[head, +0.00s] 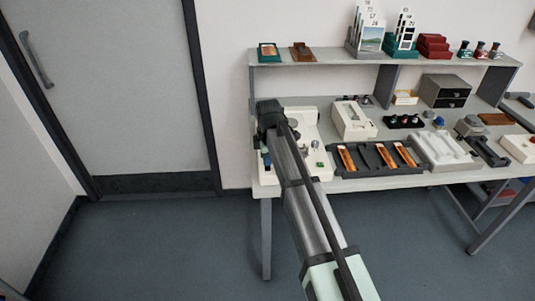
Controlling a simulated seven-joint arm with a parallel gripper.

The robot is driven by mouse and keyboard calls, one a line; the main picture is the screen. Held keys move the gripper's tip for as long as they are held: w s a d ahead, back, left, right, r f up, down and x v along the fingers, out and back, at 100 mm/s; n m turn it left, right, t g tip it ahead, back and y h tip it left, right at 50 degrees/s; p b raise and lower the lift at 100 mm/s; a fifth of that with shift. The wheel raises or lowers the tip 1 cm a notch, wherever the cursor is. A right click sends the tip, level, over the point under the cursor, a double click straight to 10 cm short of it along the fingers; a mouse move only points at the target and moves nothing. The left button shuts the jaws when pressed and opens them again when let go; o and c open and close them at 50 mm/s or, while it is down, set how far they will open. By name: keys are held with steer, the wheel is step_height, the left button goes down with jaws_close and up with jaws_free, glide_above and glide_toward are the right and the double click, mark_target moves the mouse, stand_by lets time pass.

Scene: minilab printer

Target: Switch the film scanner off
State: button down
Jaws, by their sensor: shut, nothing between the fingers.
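A cream machine (312,125) sits at the left end of the bench, partly hidden behind my arm. It has a green button near its front right corner. A cream box-shaped device (352,121) with small dark parts on its front stands just right of it. I cannot tell for sure which of the two is the film scanner, and no switch position can be read. My gripper (264,141) is at the dark end of my arm, over the left part of the cream machine. It is shut and empty; its fingertips are small and hard to make out.
A dark tray (376,170) with orange strips lies at the bench front, beside a white tray (443,152). A dark drawer unit (444,91) stands behind. A shelf (340,57) with card boxes and small bottles runs above the bench. The floor in front is clear.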

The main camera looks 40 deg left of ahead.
mark_target(268, 169)
steer(key=shift+f, duration=0.15)
steer(key=shift+w+a+f, duration=0.15)
steer(key=shift+w+f, duration=0.05)
steer(key=shift+f, duration=0.25)
steer(key=shift+w+a, duration=0.1)
steer(key=shift+d, duration=0.2)
stand_by(0.4)
steer(key=shift+s+d+f, duration=0.1)
steer(key=shift+s+d, duration=0.45)
steer(key=shift+s, duration=0.2)
step_height(268, 169, up, 15)
stand_by(0.6)
steer(key=shift+s, duration=0.1)
stand_by(0.4)
